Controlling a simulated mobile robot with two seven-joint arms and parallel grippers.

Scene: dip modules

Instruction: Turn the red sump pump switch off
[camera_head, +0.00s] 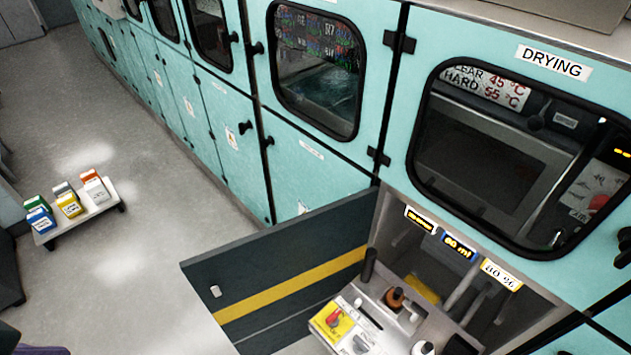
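A red rotary switch (335,319) sits on a yellow plate (331,326) near the bottom of the view. The plate is on the grey top of a unit inside an open lower compartment, under the DRYING module. The switch is small, and I cannot tell its exact setting. A white plate with a grey knob (361,343) is just right of it. Neither my left nor my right gripper can be made out in this view.
The compartment's dark door (290,268) with a yellow stripe stands open left of the switch. A brown-orange knob (394,297), a black post (369,265) and a white bottle (423,348) are close by. A low cart (98,210) with several boxes stands on the open floor at left.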

